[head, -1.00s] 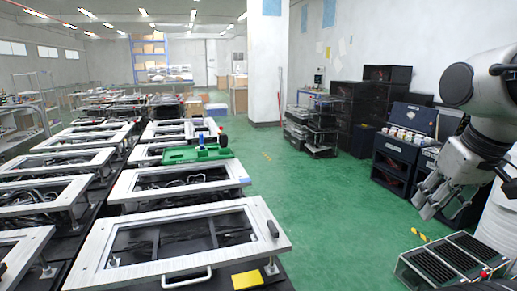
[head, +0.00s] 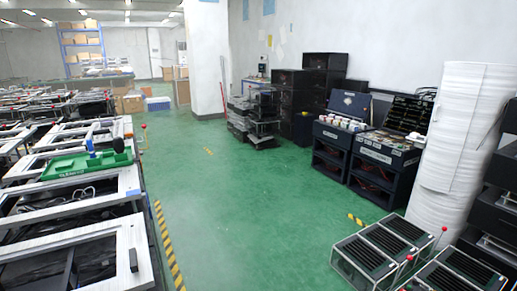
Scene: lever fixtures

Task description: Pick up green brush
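A green tray-like thing (head: 75,168) rests on the metal frames at the left. My gripper is not in view.
A row of metal-framed units (head: 90,248) fills the left side, with a yellow-black floor stripe (head: 167,245) beside it. Dark cabinets (head: 385,160), a white wrapped roll (head: 465,140) and black slatted boxes (head: 380,250) stand at the right. The green floor (head: 240,215) between is clear.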

